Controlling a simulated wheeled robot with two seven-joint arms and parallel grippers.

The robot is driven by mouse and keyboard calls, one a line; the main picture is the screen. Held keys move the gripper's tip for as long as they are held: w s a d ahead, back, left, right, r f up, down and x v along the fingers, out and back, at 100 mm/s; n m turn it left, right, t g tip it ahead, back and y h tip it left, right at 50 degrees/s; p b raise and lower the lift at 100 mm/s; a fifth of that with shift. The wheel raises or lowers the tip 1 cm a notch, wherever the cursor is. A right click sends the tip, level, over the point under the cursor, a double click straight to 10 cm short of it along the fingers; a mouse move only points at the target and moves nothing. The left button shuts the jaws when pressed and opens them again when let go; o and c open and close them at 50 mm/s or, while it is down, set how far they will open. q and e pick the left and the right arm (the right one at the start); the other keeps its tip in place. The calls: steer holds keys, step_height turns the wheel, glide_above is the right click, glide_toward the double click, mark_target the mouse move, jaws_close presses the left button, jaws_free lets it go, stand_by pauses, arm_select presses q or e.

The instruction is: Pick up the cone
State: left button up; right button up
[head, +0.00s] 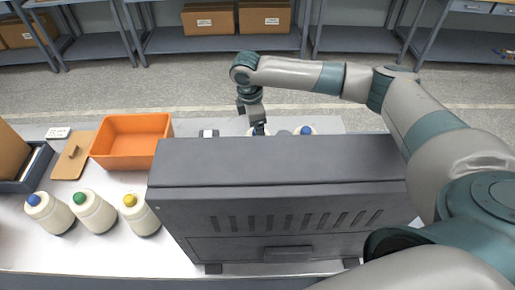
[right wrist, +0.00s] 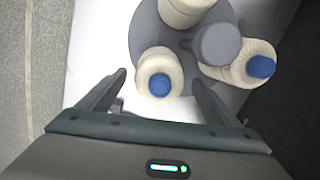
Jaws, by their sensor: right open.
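In the right wrist view a cream cone with a blue tip (right wrist: 158,68) stands on a round grey tray (right wrist: 146,35). My right gripper (right wrist: 160,78) is open, with one finger on each side of this cone; contact is not clear. Two more cream cones stand on the tray, one at the top (right wrist: 186,8) and one with a blue tip at the right (right wrist: 238,68). In the head view my right gripper (head: 259,129) reaches down behind a dark grey cabinet, which hides most of the tray and cones. A blue-tipped cone (head: 306,130) shows there. My left gripper is out of view.
The dark grey cabinet (head: 280,165) stands at the table's front. A grey post (right wrist: 217,44) rises from the tray. Left are cones with blue (head: 49,213), green (head: 93,211) and yellow (head: 141,214) tips, and an orange bin (head: 130,145).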

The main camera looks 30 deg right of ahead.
steer(key=c, duration=1.8)
steer(key=shift+r, duration=0.1)
steer(key=shift+r+b, duration=0.5)
steer(key=shift+r, duration=0.25)
step_height(320, 180, up, 26)
steer(key=b, duration=0.6)
steer(key=shift+r, duration=0.2)
steer(key=shift+f, duration=0.15)
